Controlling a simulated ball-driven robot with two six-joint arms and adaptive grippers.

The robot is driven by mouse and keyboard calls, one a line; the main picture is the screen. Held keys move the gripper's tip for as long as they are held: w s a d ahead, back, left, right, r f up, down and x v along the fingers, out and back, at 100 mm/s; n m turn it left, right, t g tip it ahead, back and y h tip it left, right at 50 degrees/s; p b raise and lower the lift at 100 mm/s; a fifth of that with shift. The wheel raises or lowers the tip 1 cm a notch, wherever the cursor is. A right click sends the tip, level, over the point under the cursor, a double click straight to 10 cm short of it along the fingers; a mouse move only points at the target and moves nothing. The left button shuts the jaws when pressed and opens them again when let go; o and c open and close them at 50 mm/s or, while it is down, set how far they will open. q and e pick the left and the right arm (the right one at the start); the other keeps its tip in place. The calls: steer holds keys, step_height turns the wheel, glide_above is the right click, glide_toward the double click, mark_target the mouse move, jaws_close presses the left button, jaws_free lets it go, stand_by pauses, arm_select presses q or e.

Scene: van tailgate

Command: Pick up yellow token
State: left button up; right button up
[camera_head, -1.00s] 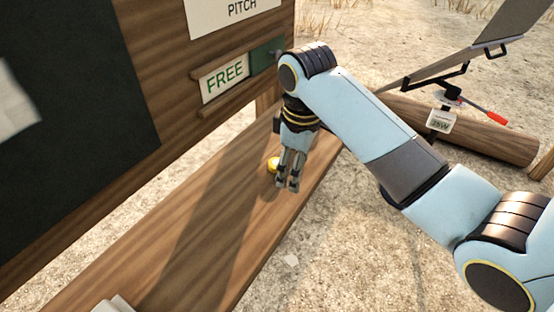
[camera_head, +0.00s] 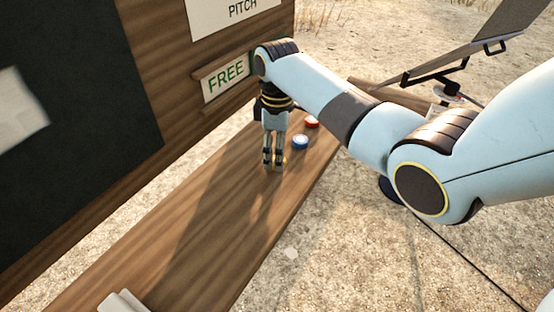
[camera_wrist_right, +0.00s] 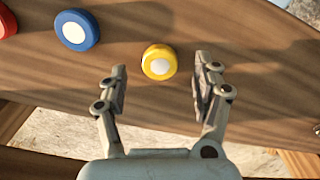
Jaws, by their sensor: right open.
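The yellow token (camera_wrist_right: 159,62), round with a white centre, lies on the wooden shelf (camera_wrist_right: 250,100). In the right wrist view it sits just beyond and between the open fingertips of my right gripper (camera_wrist_right: 160,85). In the head view my right gripper (camera_head: 273,165) points down close over the shelf. It hides most of the yellow token there; only a bit of yellow shows by the fingertips. The fingers are apart and hold nothing. My left gripper is not in view.
A blue token (camera_head: 300,142) and a red token (camera_head: 311,122) lie on the shelf beside the gripper. A wooden board with a FREE sign (camera_head: 226,77) stands along the shelf's back left. The near part of the shelf is mostly clear.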

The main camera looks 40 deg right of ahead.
step_height(320, 180, down, 2)
steer(key=shift+f, duration=0.1)
steer(key=shift+c, duration=0.2)
steer(key=c, duration=0.9)
